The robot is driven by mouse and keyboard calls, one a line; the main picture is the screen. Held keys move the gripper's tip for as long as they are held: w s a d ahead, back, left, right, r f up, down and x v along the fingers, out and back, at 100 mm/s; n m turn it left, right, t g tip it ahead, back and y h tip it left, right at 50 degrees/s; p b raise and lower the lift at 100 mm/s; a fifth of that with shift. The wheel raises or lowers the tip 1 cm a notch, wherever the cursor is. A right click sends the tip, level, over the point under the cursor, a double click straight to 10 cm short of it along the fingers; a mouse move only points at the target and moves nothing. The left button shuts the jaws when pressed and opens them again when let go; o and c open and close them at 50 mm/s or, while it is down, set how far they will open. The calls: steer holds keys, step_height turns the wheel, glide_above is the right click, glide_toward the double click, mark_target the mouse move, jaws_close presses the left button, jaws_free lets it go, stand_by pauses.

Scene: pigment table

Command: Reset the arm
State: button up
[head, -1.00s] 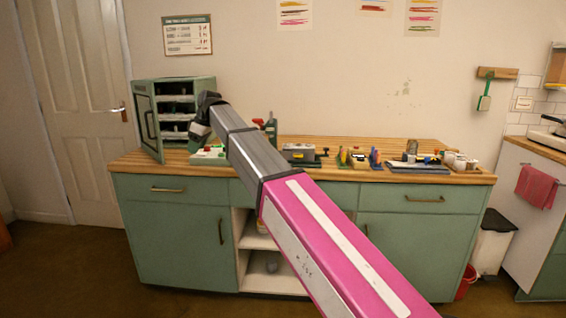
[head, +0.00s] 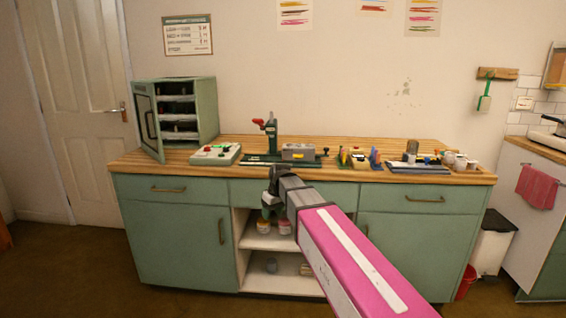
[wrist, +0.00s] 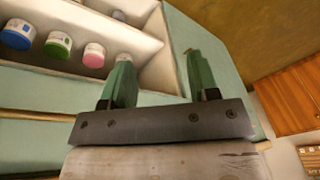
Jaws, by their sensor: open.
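My gripper (head: 270,208) hangs in front of the counter's open shelf section, below the worktop edge, with my arm reaching in from the lower right. In the wrist view its two green fingers (wrist: 158,80) stand well apart with nothing between them. The fingers point toward the green cabinet front beside the shelves. Whether the fingertips touch the cabinet cannot be told.
The wooden worktop (head: 340,144) carries a small cabinet (head: 206,110) with its door open, a button box (head: 215,154), a press (head: 271,138) and several tools. Jars, including a green-labelled one (wrist: 58,44), stand on the shelf. A bin (head: 493,245) is at right.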

steer(key=s+d+f+m+h, duration=0.1)
steer(key=s+d+f+m, duration=0.3)
steer(key=s+d+f, duration=0.4)
steer(key=s+d+f+m+h, duration=0.1)
steer(key=s+d+f+m, duration=0.3)
steer(key=s+d+f, duration=0.5)
steer(key=d, duration=0.6)
steer(key=shift+s+f+g, duration=0.15)
steer(key=shift+f+g, duration=0.05)
steer(key=shift+g, duration=0.2)
